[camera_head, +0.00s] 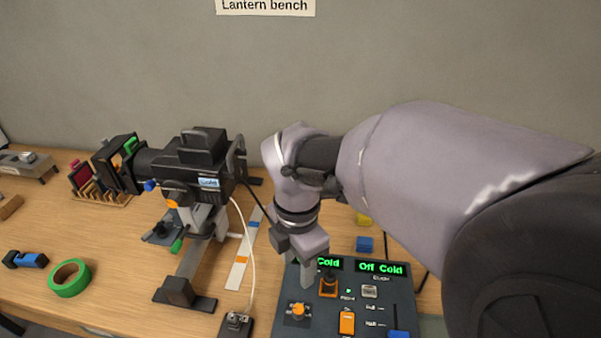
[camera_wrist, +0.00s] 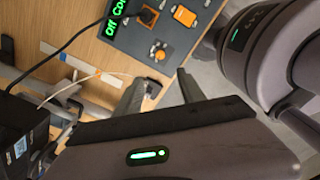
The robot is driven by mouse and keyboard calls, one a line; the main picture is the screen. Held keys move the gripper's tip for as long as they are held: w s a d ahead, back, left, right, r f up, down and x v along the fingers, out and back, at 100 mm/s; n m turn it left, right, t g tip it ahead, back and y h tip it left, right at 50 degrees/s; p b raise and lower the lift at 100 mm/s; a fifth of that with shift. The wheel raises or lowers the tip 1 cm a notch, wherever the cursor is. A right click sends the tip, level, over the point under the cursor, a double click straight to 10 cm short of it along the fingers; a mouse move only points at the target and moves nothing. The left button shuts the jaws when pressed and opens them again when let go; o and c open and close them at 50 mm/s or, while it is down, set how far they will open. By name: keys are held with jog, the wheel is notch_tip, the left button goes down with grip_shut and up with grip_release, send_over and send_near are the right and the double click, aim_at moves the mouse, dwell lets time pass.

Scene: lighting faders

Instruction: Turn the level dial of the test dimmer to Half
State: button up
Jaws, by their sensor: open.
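A dark blue-grey control panel (camera_head: 378,318) lies on the bench at the bottom right. Its green displays (camera_head: 380,268) read "Off Cold" at the right and "Cold", partly covered, at the left. An orange round knob (camera_head: 298,309) sits at its left side; it also shows in the wrist view (camera_wrist: 160,55). A dark knob on an orange base (camera_head: 329,284) is beside it. I cannot tell which is the level dial, and no Half mark is readable. My gripper (camera_head: 307,282) is open and empty above the panel's left back part; its fingers also show in the wrist view (camera_wrist: 158,95).
A black lantern (camera_head: 190,165) on a stand is left of my gripper. A black box (camera_head: 235,325) with a white cable sits left of the panel. An orange rocker (camera_head: 347,322) and blue slider (camera_head: 398,334) are on the panel. Green tape (camera_head: 69,278) lies far left.

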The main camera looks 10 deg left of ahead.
aim_at(298, 309)
notch_tip(298, 309, down, 18)
jog(key=b, duration=0.7)
jog(key=shift+r, duration=0.2)
jog(key=shift+c, duration=0.5)
grip_shut()
